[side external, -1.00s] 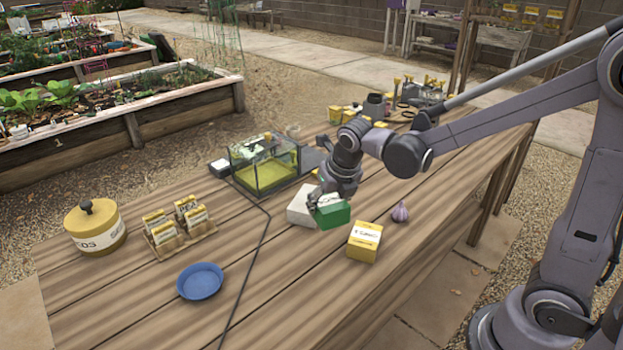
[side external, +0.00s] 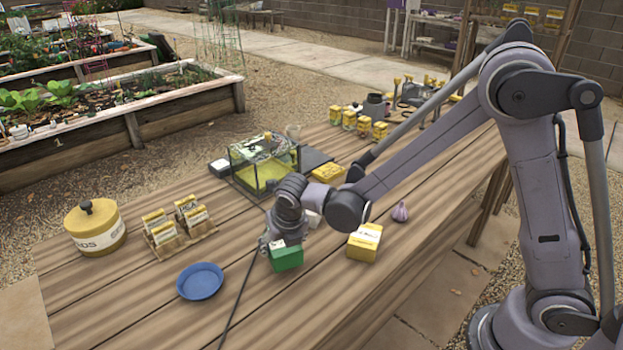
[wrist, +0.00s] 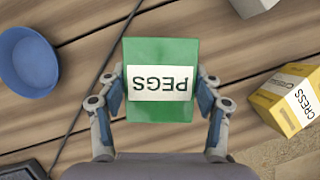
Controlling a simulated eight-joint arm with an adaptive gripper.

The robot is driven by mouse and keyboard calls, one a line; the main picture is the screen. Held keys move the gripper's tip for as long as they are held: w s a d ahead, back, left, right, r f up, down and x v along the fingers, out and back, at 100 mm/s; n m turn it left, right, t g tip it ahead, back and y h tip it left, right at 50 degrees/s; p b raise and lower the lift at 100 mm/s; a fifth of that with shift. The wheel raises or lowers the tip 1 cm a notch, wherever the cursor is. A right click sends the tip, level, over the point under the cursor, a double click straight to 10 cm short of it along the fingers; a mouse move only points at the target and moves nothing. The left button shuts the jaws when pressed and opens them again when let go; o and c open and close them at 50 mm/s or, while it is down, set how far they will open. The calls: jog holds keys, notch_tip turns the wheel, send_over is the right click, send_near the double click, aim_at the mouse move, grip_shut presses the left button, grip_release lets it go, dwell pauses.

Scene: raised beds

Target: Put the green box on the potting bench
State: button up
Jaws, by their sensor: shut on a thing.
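The green box (side external: 287,258) has a white label that reads PEGS, upside down in the wrist view (wrist: 160,108). My gripper (side external: 270,243) is shut on it, with one finger on each side in the wrist view (wrist: 161,92). The box is over the front part of the wooden potting bench (side external: 120,290), to the right of the blue dish. I cannot tell whether its underside touches the planks.
A blue dish (side external: 200,281) lies left of the box, with a dark cable (side external: 241,300) between them. A yellow CRESS box (side external: 364,242) and a purple bulb (side external: 400,211) stand to the right. A glass tank (side external: 262,165) stands behind. The front left planks are clear.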

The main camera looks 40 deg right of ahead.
jog(key=shift+f, duration=1.3)
jog(key=shift+f, duration=0.1)
jog(key=o, duration=1.2)
